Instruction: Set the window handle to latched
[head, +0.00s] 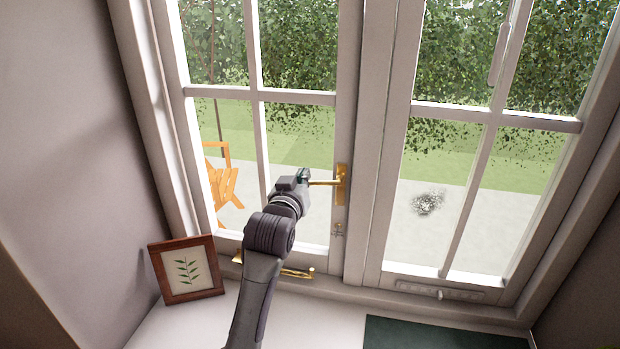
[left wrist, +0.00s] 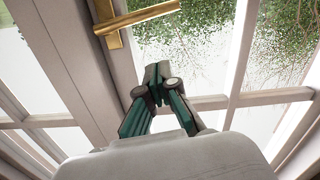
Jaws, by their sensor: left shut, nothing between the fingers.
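The brass window handle (head: 342,184) sits on the stile of the left casement. Its lever lies level and points left in the head view. In the left wrist view, the handle (left wrist: 138,18) crosses the top left, with its plate on the white frame. My left gripper (head: 303,177) is at the free end of the lever in the head view. In the left wrist view, my left gripper (left wrist: 158,82) has its fingertips together, with nothing between them, and a gap shows between them and the lever. My right gripper is out of view.
A framed leaf picture (head: 186,269) leans on the sill at the left. A brass stay (head: 298,273) runs along the casement's bottom rail, partly behind my arm. A dark green mat (head: 440,335) lies on the sill at the right. The white sill (head: 185,325) has bare room.

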